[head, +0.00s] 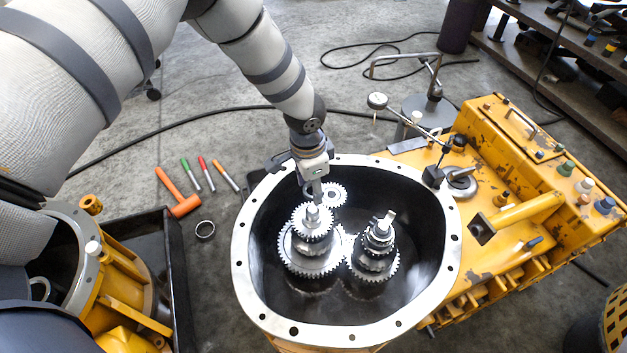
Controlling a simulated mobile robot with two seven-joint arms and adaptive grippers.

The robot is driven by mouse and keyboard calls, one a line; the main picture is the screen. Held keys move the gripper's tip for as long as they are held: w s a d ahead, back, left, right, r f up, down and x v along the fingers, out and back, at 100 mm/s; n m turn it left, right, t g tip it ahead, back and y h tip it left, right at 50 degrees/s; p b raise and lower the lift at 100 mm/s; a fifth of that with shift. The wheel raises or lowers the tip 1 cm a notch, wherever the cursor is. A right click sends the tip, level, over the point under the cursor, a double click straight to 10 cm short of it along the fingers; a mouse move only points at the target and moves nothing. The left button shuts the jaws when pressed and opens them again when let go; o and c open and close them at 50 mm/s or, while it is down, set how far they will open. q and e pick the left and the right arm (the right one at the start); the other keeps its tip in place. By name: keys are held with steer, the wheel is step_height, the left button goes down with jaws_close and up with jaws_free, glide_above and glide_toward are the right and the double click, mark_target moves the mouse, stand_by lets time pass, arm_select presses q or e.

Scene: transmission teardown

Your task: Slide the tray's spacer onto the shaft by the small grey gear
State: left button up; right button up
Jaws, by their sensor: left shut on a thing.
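My left gripper (314,186) points down over the far side of the open housing (246,263). It is shut on a small grey part, mostly hidden by the fingers, which appears to be the spacer. The small grey gear (337,193) lies just right of the fingertips. Its shaft is hidden near the fingers, so I cannot tell whether the part is around it. In front stand a shaft with a pale gear on top (312,222) and, to its right, a second geared shaft (379,238). My right gripper is not in view.
A dark tray (178,262) holds a yellow casing (125,268) at left.

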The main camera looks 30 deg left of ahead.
arm_select(q)
steer(key=shift+a+f, duration=0.1)
steer(key=shift+a, duration=0.05)
steer(key=shift+f, duration=0.15)
steer(key=b, duration=0.2)
glide_above(312, 209)
steer(key=f, duration=0.4)
steer(key=shift+s+f, duration=0.2)
steer(key=shift+w+f, duration=0.1)
steer(key=shift+f, duration=0.4)
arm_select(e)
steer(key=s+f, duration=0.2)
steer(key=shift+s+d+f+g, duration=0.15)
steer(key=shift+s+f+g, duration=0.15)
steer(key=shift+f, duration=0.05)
arm_select(q)
steer(key=shift+f, duration=0.1)
steer(key=shift+f, duration=0.25)
steer(key=shift+f+b, duration=0.15)
steer(key=shift+b, duration=0.15)
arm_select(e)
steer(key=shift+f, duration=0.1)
